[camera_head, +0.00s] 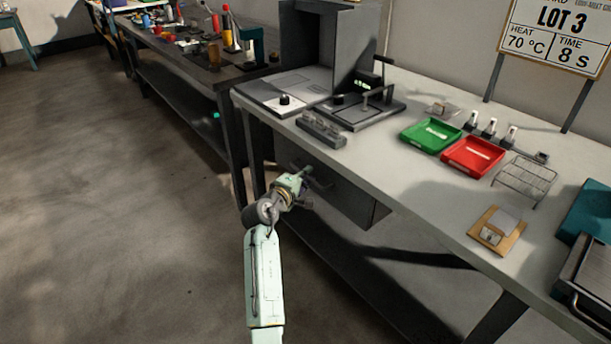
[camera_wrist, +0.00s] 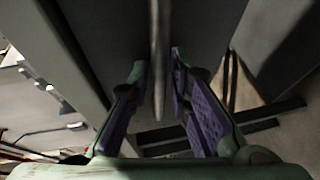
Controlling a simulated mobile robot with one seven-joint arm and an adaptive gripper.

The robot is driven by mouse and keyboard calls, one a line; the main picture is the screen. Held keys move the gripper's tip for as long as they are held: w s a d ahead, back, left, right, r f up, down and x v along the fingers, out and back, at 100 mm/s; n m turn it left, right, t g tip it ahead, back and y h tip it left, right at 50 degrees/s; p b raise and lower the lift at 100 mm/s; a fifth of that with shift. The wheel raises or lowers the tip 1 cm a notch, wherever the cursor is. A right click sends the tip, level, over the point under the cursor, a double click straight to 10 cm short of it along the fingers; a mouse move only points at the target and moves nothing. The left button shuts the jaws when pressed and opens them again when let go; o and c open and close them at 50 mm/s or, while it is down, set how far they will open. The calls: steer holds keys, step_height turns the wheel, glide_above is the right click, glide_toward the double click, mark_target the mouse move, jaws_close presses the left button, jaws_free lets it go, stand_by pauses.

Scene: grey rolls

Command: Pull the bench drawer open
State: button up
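The bench drawer (camera_head: 345,197) is a dark grey box front under the pale worktop, and it looks shut. Its handle (camera_head: 320,181) is a dark bar, partly hidden by my gripper (camera_head: 304,188). In the wrist view the handle (camera_wrist: 158,50) is a thin grey bar running down the picture. My gripper (camera_wrist: 158,75) is open, with its purple-padded fingers on either side of the bar. A gap shows between the bar and each finger, so it does not look gripped.
The worktop (camera_head: 400,175) carries a press (camera_head: 360,108), a green tray (camera_head: 431,135), a red tray (camera_head: 473,156) and a wire rack (camera_head: 525,178). A lower shelf (camera_head: 350,275) runs under the bench. The floor (camera_head: 130,220) to the left is clear.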

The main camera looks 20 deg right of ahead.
steer(key=shift+c, duration=0.5)
jaws_close()
